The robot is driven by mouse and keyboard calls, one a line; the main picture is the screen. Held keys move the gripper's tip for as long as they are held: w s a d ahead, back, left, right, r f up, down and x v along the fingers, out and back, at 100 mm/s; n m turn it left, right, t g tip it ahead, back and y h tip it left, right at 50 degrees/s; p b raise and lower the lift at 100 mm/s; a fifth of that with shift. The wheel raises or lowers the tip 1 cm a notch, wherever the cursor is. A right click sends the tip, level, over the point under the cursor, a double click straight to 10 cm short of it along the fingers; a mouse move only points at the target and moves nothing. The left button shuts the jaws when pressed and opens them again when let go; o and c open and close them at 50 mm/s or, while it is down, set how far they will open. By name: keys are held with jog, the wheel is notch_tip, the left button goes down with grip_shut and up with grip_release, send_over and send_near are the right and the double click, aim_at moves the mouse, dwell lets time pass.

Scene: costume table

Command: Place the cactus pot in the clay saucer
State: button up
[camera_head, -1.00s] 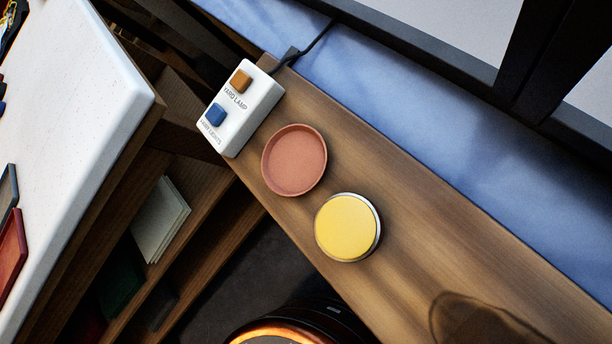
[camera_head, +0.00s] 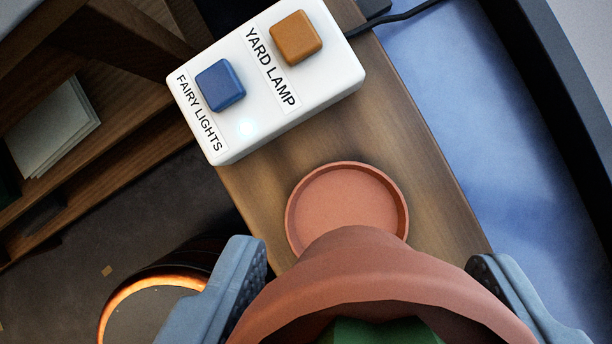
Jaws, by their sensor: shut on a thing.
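The clay saucer (camera_head: 348,190) is a round, shallow terracotta dish on the narrow wooden sill. It is empty where I can see it. My gripper (camera_head: 368,285) shows at the bottom, with a blue-grey finger on each side of a terracotta pot (camera_head: 375,265). It is shut on this pot, the cactus pot, with a little green at its bottom edge in view. The pot overlaps the saucer's near rim in the picture and hides it. I cannot tell the height between them.
A white switch box (camera_head: 270,75) with an orange YARD LAMP button and a blue FAIRY LIGHTS button stands just beyond the saucer. A small light glows on it. Left of the sill is a glowing-rimmed round object (camera_head: 150,300), lower down. Blue cloth (camera_head: 490,150) lies right.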

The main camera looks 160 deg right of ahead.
notch_tip(320, 180, down, 10)
dwell(0.6)
jog(key=o, duration=1.1)
jog(key=shift+f, duration=0.1)
jog(key=v, duration=1.2)
jog(key=shift+a, duration=0.1)
